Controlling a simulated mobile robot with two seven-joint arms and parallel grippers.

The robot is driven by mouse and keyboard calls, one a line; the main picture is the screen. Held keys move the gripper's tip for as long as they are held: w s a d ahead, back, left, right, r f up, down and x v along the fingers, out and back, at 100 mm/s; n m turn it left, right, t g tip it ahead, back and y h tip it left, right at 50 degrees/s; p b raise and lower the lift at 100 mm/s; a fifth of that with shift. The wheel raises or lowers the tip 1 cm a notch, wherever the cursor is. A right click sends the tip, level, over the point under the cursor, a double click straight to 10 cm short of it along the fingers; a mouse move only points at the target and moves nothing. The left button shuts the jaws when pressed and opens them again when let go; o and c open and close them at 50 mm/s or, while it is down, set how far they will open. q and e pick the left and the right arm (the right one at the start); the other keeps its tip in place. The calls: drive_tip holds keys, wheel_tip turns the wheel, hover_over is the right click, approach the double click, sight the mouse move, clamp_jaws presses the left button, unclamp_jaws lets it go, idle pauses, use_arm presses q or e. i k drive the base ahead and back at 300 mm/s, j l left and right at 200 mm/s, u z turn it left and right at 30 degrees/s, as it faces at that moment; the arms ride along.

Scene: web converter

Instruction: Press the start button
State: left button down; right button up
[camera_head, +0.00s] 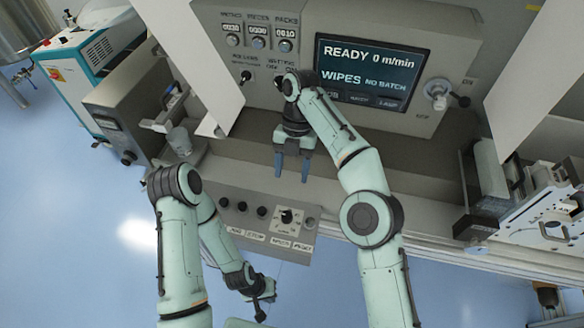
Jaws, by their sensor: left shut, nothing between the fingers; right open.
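A grey control box (232,216) with a row of dark buttons (242,206), a knob (287,217) and small white labels sits at the front edge of the machine. The labels are too small to read surely, so I cannot tell which button is start. My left gripper (264,299) is shut and empty, below and apart from the control box, over the blue floor. My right gripper (291,170) is open and empty, its blue fingers pointing down above the control box, in front of the grey machine face.
A screen (368,72) reads "READY 0 m/min" and "WIPES NO BATCH". Counters and knobs (258,42) are to its left. White panels (195,60) hang at the left and metal machinery (545,215) stands at the right.

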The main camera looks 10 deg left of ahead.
sight(224, 202)
drive_tip(key=k, duration=1)
